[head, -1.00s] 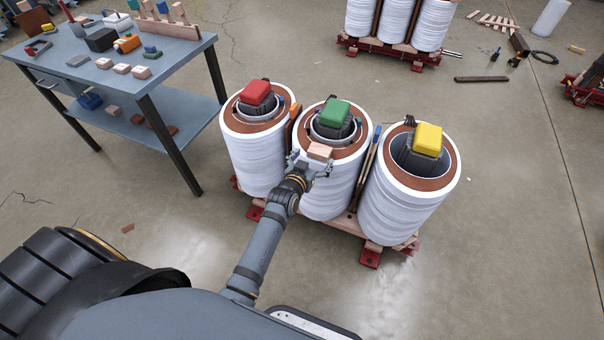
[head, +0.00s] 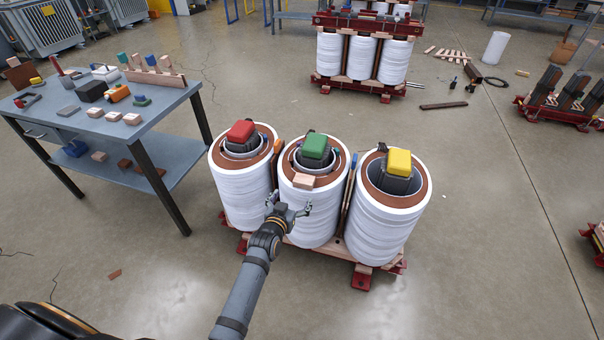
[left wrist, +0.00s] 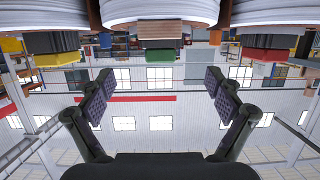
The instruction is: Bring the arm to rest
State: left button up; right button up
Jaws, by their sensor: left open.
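My left gripper (head: 290,203) is open and empty in front of the middle coil (head: 311,219). In the left wrist view its two fingers (left wrist: 159,92) stand wide apart with nothing between them. A light wooden block (head: 304,181) lies on the front of the middle coil's top, just beyond the gripper and apart from it. A green block (head: 315,146) tops the middle core, a red block (head: 241,131) the left one and a yellow block (head: 399,162) the right one. My right gripper is not in view.
A grey workbench (head: 165,105) with blocks and tools stands at the left. Another set of white coils (head: 361,59) on a red frame stands behind. Loose wooden strips and a dark bar (head: 444,105) lie on the floor at the back right.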

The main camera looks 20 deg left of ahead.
pick_arm(q)
jog(key=s+a+g+y, duration=0.15)
jog(key=s+g, duration=0.25)
jog(key=s, duration=0.5)
jog(key=s+a+g, duration=0.3)
jog(key=s, duration=0.7)
jog(key=s+a+g, duration=0.2)
jog(key=s+g, duration=0.2)
jog(key=s, duration=0.5)
jog(key=s+f+x, duration=0.1)
jog(key=s+x, duration=0.2)
jog(key=x, duration=1)
jog(key=s+a+f+g, duration=0.1)
jog(key=s+f, duration=0.3)
jog(key=f, duration=0.7)
jog(key=s+a+f+g, duration=0.1)
jog(key=s+f, duration=0.4)
jog(key=f, duration=0.5)
jog(key=s+f, duration=0.7)
jog(key=s, duration=0.1)
jog(key=s+r+p, duration=0.2)
jog(key=r+p, duration=0.4)
jog(key=p, duration=0.1)
jog(key=s+r+p, duration=0.2)
jog(key=r+p, duration=0.5)
jog(key=p, duration=0.1)
jog(key=shift+s+a+r, duration=0.25)
jog(key=shift+s+r, duration=0.05)
jog(key=shift+s, duration=0.1)
